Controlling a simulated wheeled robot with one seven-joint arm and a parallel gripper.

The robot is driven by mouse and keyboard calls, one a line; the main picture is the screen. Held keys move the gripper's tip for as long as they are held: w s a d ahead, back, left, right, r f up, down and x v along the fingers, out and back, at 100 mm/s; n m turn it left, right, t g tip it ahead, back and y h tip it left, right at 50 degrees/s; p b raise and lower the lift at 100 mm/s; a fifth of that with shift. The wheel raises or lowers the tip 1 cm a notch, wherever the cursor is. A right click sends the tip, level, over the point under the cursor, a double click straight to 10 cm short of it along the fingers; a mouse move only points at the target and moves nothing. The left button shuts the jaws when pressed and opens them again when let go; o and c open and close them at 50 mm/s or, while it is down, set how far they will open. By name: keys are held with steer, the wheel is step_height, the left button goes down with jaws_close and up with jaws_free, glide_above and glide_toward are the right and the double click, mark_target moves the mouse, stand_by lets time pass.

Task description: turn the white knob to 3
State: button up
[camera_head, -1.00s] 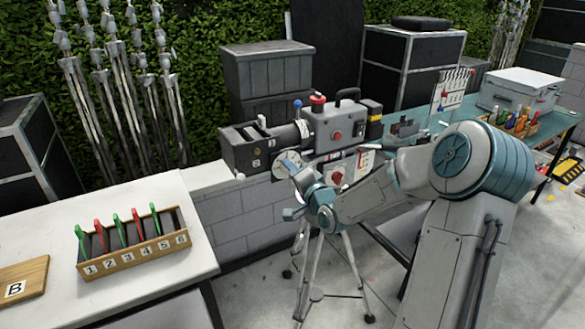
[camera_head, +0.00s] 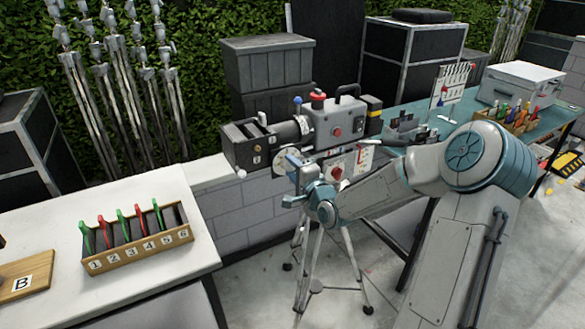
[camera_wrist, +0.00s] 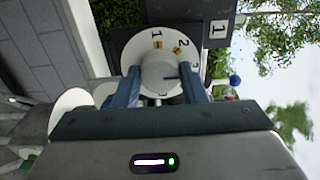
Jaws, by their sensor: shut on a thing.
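The white knob (camera_wrist: 158,73) sits in the middle of a round white dial (camera_wrist: 147,42) in the wrist view. The dial's numbers 1 and 2 show above the knob, and a partly covered 3 shows at its right. A dark line on the knob points right, close to the 3; I cannot tell if it is exactly on it. My gripper (camera_wrist: 161,80) has its blue fingers on both sides of the knob and is shut on it. In the head view, my gripper (camera_head: 294,178) is at the dial (camera_head: 288,160) below the camera's front box, and hides the knob.
The grey film camera (camera_head: 335,122) stands on a tripod (camera_head: 309,265). A red knob (camera_head: 336,174) is right of my gripper. A white table (camera_head: 130,215) with a numbered rack (camera_head: 138,253) is at left. A teal table (camera_head: 425,100) is behind my arm.

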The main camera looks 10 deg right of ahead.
steer(key=o, duration=1)
steer(key=shift+c, duration=0.2)
steer(key=shift+s, duration=0.1)
steer(key=b+v, duration=0.1)
steer(key=v, duration=1.2)
steer(key=shift+s, duration=0.3)
steer(key=shift+d, duration=0.15)
